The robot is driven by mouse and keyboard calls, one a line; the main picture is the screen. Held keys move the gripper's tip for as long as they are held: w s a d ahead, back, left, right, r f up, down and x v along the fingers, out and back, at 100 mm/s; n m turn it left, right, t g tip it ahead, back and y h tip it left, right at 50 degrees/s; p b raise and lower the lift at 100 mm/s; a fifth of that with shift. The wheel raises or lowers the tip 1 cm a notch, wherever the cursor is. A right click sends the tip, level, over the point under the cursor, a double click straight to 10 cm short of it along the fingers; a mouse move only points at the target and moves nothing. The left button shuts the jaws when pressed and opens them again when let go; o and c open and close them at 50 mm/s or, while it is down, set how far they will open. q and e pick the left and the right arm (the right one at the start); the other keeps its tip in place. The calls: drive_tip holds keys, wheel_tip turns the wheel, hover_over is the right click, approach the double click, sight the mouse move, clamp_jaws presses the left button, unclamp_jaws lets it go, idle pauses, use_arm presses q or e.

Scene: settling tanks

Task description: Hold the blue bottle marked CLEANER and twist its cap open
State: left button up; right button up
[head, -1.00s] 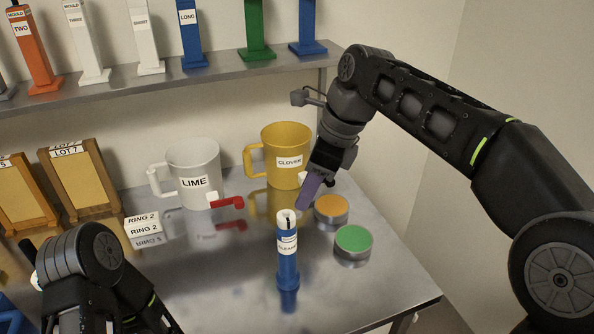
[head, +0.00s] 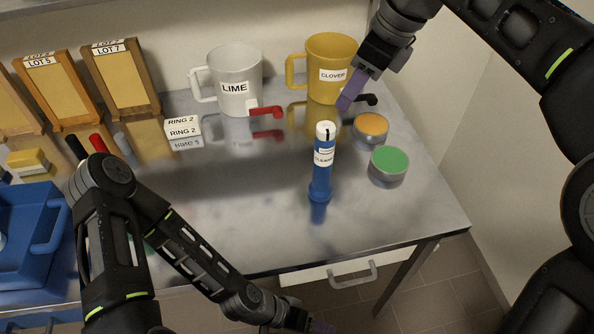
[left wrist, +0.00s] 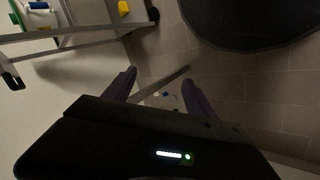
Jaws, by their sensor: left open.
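The blue bottle (head: 322,172) stands upright on the metal table, its CLEANER label partly readable. Its white cap (head: 325,133) is on top and has a dark mark. My right gripper (head: 346,99) is above and behind the bottle in the head view, in front of the yellow mug and apart from the cap. Its purple fingers overlap from this side, so their gap is hidden. My left gripper (head: 322,327) is low at the bottom edge of the head view, in front of the table and away from the bottle. In the left wrist view its fingers (left wrist: 159,82) are apart and empty.
Orange (head: 370,126) and green (head: 389,162) round tins stand right of the bottle. The LIME mug (head: 236,82) and CLOVER mug (head: 331,70) are behind. A blue bin (head: 30,225) is at left. The table around the bottle's front and left is bare.

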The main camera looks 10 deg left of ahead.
sight(315, 167)
use_arm(q)
drive_tip(key=w+d+r+m+t+h, duration=0.1)
drive_tip(key=w+d+r+m+h, duration=0.1)
drive_tip(key=d+r+m+h, duration=0.75)
drive_tip(key=w+a+r+n+t+y, duration=0.1)
drive_tip(key=w+a+r+n+t, duration=0.1)
drive_tip(key=w+r+n, duration=0.2)
drive_tip(key=w+a+r+n+t+y, duration=0.1)
drive_tip(key=w+a+r+n+t, duration=0.2)
drive_tip(key=w+r, duration=0.4)
drive_tip(key=w+a+r+n+t+y, duration=0.1)
drive_tip(key=w+a+r+n+t, duration=0.2)
drive_tip(key=w+r+n, duration=0.2)
drive_tip(key=shift+w+a+r+n, duration=0.25)
drive_tip(key=shift+w+r+n, duration=0.1)
drive_tip(key=shift+w+r, duration=0.15)
drive_tip(key=w+a+m, duration=0.1)
drive_tip(key=a+m, duration=0.1)
drive_tip(key=m, duration=0.1)
drive_tip(key=w+a+r+m+t, duration=0.1)
drive_tip(key=a+m, duration=0.2)
drive_tip(key=w+a+r+m+t, duration=0.1)
drive_tip(key=w+a+m, duration=0.1)
drive_tip(key=a+m, duration=0.1)
drive_tip(key=shift+r+m+y, duration=0.1)
drive_tip(key=shift+m+y, duration=0.25)
drive_tip(key=shift+m, duration=0.25)
drive_tip(key=shift+w, duration=0.1)
